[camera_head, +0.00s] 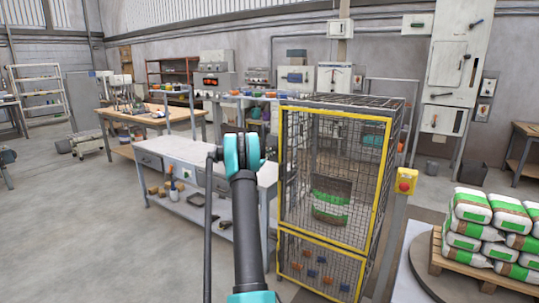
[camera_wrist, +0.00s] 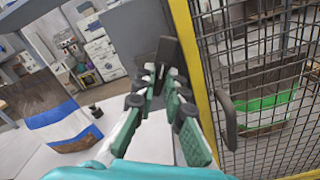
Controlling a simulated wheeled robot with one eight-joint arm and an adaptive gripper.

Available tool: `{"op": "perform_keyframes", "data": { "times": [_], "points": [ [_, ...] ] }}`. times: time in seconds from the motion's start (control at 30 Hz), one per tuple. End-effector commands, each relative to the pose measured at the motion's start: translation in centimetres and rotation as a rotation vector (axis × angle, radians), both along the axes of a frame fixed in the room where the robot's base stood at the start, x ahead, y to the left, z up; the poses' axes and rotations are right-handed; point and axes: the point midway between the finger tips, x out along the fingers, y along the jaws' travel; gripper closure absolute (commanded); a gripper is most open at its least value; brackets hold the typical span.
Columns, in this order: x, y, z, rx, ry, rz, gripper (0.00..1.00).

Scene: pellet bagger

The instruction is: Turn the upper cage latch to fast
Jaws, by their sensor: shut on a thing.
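The bagger cage (camera_head: 335,112) has yellow-edged mesh doors and stands right of my arm in the head view. My gripper (camera_wrist: 160,82) shows in the wrist view, left of the yellow door frame (camera_wrist: 190,50). Its green and grey fingers are shut on a dark, flat piece, which looks like the upper cage latch (camera_wrist: 168,55). The piece stands roughly upright in the picture. Whether it is at fast cannot be told. A black handle (camera_wrist: 228,118) sits on the frame, right of the fingers. In the head view, my arm hides the gripper and latch.
A bag with a green band (camera_head: 330,207) is inside the cage. A grey bench (camera_head: 190,155) stands left of it. A post with a red button (camera_head: 404,187) and stacked bags (camera_head: 480,225) are at right. Open floor lies at left.

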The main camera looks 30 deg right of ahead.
Motion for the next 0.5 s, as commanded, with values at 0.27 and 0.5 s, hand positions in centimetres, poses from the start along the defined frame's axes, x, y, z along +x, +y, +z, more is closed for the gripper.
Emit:
{"op": "perform_keyframes", "data": {
  "times": [0.27,0.5],
  "points": [
    [-0.14,-0.01,-0.14,0.101,-0.243,-0.001,1.00],
    [-0.21,-0.03,-0.25,0.188,-0.453,-0.001,1.00]
  ]
}}
